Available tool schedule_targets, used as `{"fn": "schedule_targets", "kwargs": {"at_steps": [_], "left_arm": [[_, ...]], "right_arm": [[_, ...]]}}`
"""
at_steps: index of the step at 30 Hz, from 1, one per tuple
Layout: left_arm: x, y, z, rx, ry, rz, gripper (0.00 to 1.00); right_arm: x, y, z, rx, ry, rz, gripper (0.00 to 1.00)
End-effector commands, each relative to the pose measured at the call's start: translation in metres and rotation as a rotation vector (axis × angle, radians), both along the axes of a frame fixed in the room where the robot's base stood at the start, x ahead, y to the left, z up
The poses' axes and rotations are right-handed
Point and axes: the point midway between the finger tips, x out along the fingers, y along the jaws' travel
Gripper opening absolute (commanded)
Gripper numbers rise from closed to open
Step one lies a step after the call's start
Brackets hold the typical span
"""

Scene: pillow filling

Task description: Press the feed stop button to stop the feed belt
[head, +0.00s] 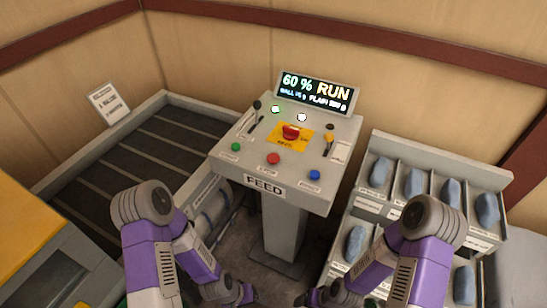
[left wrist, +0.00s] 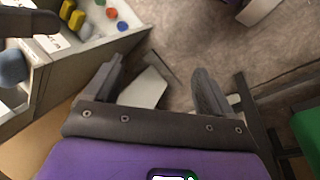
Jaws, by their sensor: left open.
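The grey FEED console (head: 263,185) stands in the middle of the head view. Its front row has a green button (head: 236,147), a red button (head: 273,158) and a blue button (head: 315,174); their small labels are too blurred to read. A red mushroom button (head: 291,131) sits behind them on a yellow plate. The display (head: 316,93) reads 60 % RUN. My left gripper (head: 238,293) is low in front of the console, apart from the buttons; the left wrist view shows it open and empty (left wrist: 160,88). My right gripper (head: 318,298) is at the bottom edge, partly cut off.
A dark slatted belt (head: 140,155) lies left of the console. A grey rack (head: 390,212) with several blue lumps in bins stands at right. A yellow-topped unit (head: 28,225) is at lower left. Levers (head: 328,143) rise from the console's sides.

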Motion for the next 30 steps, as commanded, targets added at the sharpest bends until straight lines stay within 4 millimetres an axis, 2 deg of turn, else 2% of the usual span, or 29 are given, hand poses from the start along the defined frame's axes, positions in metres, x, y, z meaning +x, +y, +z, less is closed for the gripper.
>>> {"fn": "schedule_targets", "kwargs": {"at_steps": [2,18,30], "left_arm": [[0.0000,0.0000,0.0000,0.000,0.000,0.000,0.82],[0.0000,0.0000,0.0000,0.000,0.000,0.000,0.00],[0.0000,0.0000,0.0000,0.000,0.000,0.000,0.00]], "right_arm": [[0.0000,0.0000,0.0000,0.000,0.000,0.000,0.78],[0.0000,0.0000,0.0000,0.000,0.000,0.000,0.78],[0.0000,0.0000,0.0000,0.000,0.000,0.000,0.78]]}}
